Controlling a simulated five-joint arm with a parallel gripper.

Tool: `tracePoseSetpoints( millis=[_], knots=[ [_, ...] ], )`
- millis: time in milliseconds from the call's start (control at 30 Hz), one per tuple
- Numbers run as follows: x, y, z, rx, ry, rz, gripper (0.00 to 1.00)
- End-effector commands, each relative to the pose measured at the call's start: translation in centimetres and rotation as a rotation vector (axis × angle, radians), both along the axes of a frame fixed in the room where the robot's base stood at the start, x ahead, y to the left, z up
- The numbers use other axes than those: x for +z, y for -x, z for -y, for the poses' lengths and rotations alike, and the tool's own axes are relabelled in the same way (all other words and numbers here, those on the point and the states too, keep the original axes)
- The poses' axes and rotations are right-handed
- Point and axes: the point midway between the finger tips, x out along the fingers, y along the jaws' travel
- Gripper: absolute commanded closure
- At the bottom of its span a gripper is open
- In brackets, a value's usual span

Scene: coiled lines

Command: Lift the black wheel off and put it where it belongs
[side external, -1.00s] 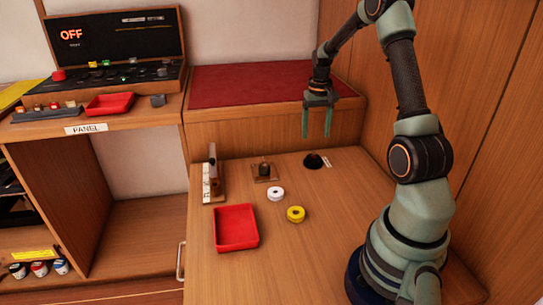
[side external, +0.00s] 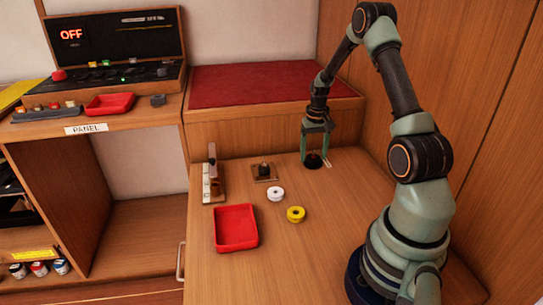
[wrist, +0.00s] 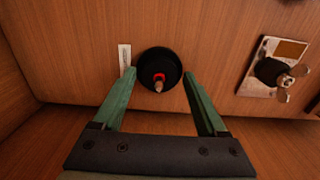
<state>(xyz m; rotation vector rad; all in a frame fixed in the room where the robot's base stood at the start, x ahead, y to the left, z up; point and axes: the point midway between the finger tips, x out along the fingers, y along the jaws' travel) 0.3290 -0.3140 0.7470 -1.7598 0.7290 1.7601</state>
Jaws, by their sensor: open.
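The black wheel (side external: 313,163) sits at the back right of the wooden table, beside a small white label. The wheel is partly hidden by the fingers in the side view.
A small plate (side external: 274,179) with a dark knob stands left of the wheel. A wooden stand (side external: 213,178) is at left. A raised red-topped ledge (side external: 275,82) is behind.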

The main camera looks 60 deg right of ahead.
Motion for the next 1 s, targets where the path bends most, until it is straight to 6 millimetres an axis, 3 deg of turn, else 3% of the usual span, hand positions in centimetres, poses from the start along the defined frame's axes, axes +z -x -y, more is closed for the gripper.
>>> tracePoseSetpoints(
  millis=[100,133,300,567,1000],
  knots=[
    [0.0,0.0,0.0,0.0,0.0,0.0,0.25],
    [0.0,0.0,0.0,0.0,0.0,0.0,0.33],
    [0.0,0.0,0.0,0.0,0.0,0.0,0.97],
    [0.1,0.0,0.0,0.0,0.001,0.001,1.0],
    [2.3,0.0,0.0,0.0,0.001,0.001,1.0]
  ],
)
